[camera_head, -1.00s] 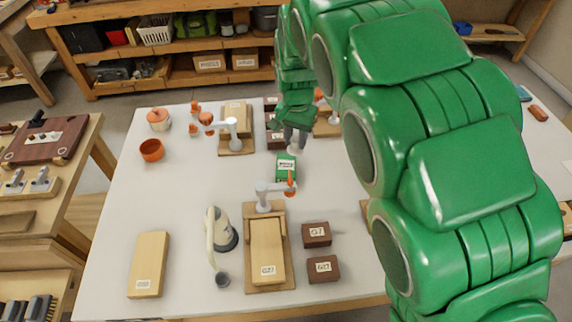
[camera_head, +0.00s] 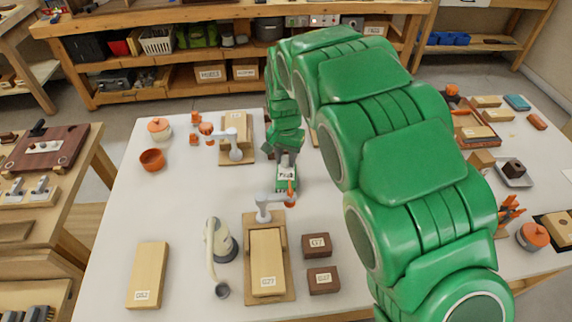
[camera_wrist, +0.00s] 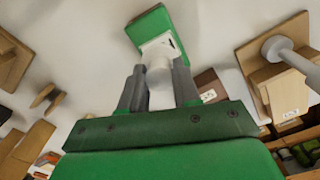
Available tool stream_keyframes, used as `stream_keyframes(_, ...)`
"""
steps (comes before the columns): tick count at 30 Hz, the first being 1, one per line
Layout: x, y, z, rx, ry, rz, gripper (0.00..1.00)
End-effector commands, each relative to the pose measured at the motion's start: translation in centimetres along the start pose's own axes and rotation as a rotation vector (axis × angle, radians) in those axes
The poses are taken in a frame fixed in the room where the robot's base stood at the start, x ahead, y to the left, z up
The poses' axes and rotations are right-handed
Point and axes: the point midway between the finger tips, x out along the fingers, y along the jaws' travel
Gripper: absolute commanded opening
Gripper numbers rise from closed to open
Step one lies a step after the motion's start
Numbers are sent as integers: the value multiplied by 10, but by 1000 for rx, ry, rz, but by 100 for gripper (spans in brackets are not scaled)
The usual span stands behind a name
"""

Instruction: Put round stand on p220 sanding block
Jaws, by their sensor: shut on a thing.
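A green block (camera_head: 287,185) with a white label, apparently the P220 sanding block, lies on the white table; its label is too small to read surely. My gripper (camera_head: 286,157) is right above it, pointing down. In the wrist view, my gripper (camera_wrist: 158,80) is shut on a small pale round piece (camera_wrist: 158,68), apparently the round stand. The green block (camera_wrist: 150,22) shows just beyond the fingertips. The stand overlaps the label end in this view. I cannot tell whether stand and block touch. My fingers hide part of the stand.
A wooden clamp board (camera_head: 250,225) with a pale block and grey clamp is in front. A similar board (camera_head: 232,158) is behind left. Brown blocks (camera_head: 317,245) lie front right. A cream hand tool (camera_head: 220,240) stands front left. The table left of the green block is clear.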

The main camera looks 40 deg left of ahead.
Motion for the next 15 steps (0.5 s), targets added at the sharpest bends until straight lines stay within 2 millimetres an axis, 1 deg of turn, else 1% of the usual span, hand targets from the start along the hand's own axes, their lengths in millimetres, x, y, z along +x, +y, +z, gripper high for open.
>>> stream_keyframes(8, 30, 0, 1, -1, -2, 1, 3)
stream_keyframes(10, 34, -1, 0, -1, 0, 0, 3)
stream_keyframes(15, 33, -1, 0, -1, 1, 0, 3)
